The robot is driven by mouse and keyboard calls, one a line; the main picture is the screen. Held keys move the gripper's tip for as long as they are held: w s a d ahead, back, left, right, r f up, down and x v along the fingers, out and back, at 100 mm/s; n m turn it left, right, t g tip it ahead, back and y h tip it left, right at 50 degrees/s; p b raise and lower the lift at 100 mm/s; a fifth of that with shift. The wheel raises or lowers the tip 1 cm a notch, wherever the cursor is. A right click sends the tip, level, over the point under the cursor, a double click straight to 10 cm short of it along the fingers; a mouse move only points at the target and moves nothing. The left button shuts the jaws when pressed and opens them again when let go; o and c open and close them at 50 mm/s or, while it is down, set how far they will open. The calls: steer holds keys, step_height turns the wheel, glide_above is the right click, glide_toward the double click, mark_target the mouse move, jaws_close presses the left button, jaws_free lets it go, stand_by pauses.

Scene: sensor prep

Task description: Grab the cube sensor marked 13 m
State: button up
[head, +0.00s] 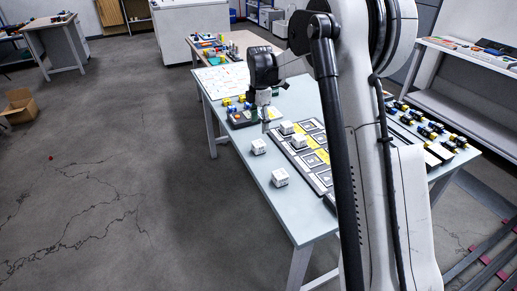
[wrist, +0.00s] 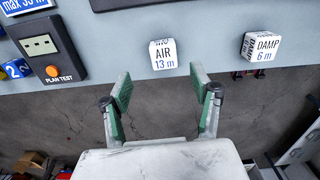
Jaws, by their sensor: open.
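The cube sensor marked 13 m (wrist: 163,54) is a white cube in the wrist view, reading "AIR 13 m". It sits on the light blue table, near its edge. My gripper (wrist: 160,88) is open and empty, its two green-padded fingers apart. In the picture the cube lies just beyond the fingertips, between their lines, and I see no contact.
A dark device with an orange button labelled "PLAN TEST" (wrist: 50,50) is at the left in the wrist view. In the head view a board with dark and yellow squares (head: 318,179) lies beside the cubes. Yellow and blue parts (head: 432,128) line the table's right side.

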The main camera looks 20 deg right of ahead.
mark_target(260, 142)
steer(key=f, duration=0.6)
steer(key=f+b, duration=0.1)
steer(key=f, duration=0.2)
steer(key=shift+s+f, duration=0.25)
steer(key=shift+f, duration=0.15)
steer(key=c, duration=1.3)
steer(key=shift+o, duration=0.2)
steer(key=shift+r, duration=0.1)
